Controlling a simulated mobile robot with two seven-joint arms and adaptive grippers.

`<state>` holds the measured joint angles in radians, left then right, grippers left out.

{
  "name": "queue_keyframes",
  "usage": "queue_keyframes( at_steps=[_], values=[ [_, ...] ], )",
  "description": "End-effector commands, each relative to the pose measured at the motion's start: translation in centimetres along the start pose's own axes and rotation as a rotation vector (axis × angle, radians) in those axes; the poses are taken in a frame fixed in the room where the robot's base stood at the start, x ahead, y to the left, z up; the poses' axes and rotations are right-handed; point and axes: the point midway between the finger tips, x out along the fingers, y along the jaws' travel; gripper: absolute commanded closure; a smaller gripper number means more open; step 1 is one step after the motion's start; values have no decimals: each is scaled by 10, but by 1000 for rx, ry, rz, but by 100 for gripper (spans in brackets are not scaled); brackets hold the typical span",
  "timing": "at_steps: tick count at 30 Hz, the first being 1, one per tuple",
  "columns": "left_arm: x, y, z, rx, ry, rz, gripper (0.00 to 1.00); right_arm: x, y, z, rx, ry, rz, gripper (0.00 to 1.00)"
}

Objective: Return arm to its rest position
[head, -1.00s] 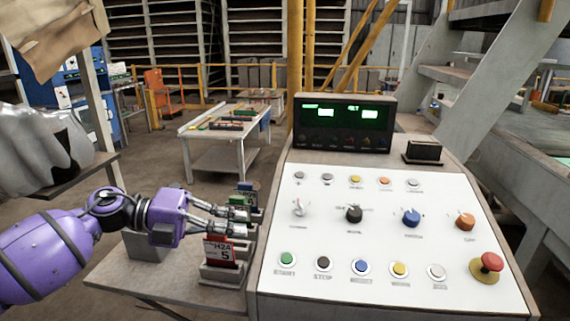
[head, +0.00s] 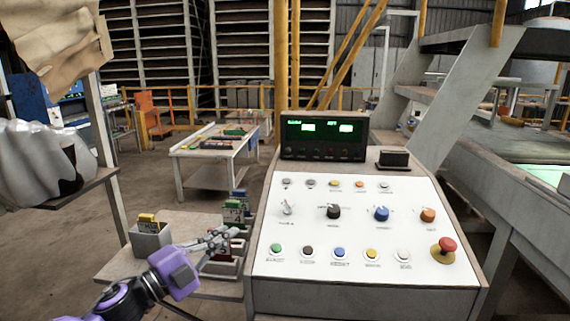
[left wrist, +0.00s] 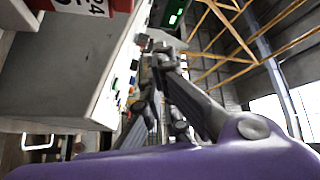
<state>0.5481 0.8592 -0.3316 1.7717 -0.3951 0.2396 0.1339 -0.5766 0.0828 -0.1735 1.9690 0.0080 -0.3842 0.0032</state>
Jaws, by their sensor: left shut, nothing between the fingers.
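My left gripper (head: 233,235) is on the purple left arm (head: 175,272), which comes in from the lower left. Its fingers are shut with nothing between them, and they point up and right over the side table (head: 125,266), beside the card holders. In the left wrist view the closed fingers (left wrist: 163,58) show ahead of the purple wrist. A red and white card (left wrist: 92,6) is at the top left there. In the head view the fingers partly cover the red card holder (head: 226,262). My right gripper is not in view.
The control panel (head: 345,226) with buttons and knobs stands just right of the gripper. A grey box (head: 150,241) holding yellow items stands left of the fingers. Green and blue cards (head: 236,208) stand behind them. A workbench (head: 195,153) is farther back, with open floor around it.

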Motion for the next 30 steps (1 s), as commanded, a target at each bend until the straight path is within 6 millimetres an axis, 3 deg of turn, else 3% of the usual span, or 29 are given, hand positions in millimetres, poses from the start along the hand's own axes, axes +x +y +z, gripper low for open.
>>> queue_keyframes(
  at_steps=[1,6,9,14,18,21,24,30],
  values=[
    [-14,26,10,-96,-82,-20,100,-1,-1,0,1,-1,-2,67],
    [-81,122,42,-404,-389,-50,100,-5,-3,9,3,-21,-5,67],
    [-129,181,45,-573,-558,-45,100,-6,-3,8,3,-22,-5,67],
    [-212,271,28,-823,-807,-30,100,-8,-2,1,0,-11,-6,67],
    [-286,338,-9,-1030,-1003,-30,100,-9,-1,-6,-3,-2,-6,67],
    [-333,373,-43,-1154,-1116,-53,100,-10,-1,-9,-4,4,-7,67],
    [-372,396,-71,-1227,-1203,-76,100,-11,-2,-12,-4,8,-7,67],
    [-411,418,-98,-1270,-1286,-76,100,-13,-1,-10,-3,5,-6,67]
  ],
)
